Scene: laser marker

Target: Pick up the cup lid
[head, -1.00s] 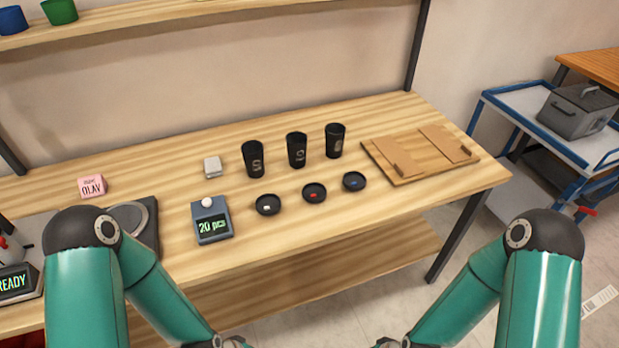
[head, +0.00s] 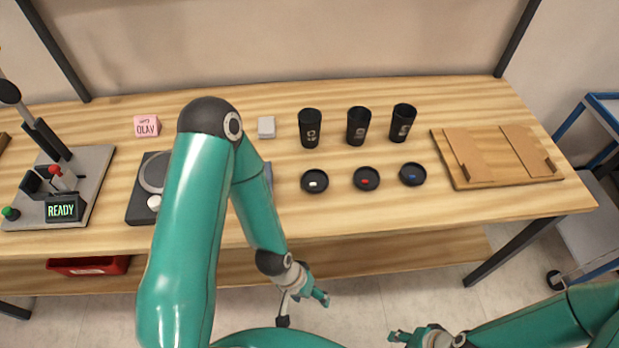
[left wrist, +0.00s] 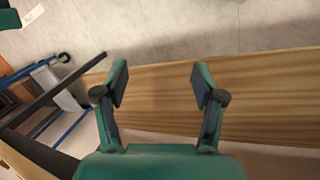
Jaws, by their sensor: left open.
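Three black round cup lids lie in a row on the table: one with a white tab (head: 315,181), one with a red tab (head: 366,179) and one with a blue tab (head: 412,174). Three black cups stand upright behind them: left (head: 310,129), middle (head: 358,126) and right (head: 402,123). My left gripper (head: 304,310) is open and empty, in front of the table and apart from the lids. The left wrist view shows its spread fingers (left wrist: 159,85), with no lid between them. My right gripper (head: 400,337) is partly in view at the bottom; its jaws are unclear.
The wooden table (head: 420,220) has a lower shelf (head: 400,262). A cardboard-topped board (head: 490,157) lies to the right of the lids. A white block (head: 266,127) and a pink OLAV block (head: 147,126) are at the left. A laser device (head: 65,190) stands at far left.

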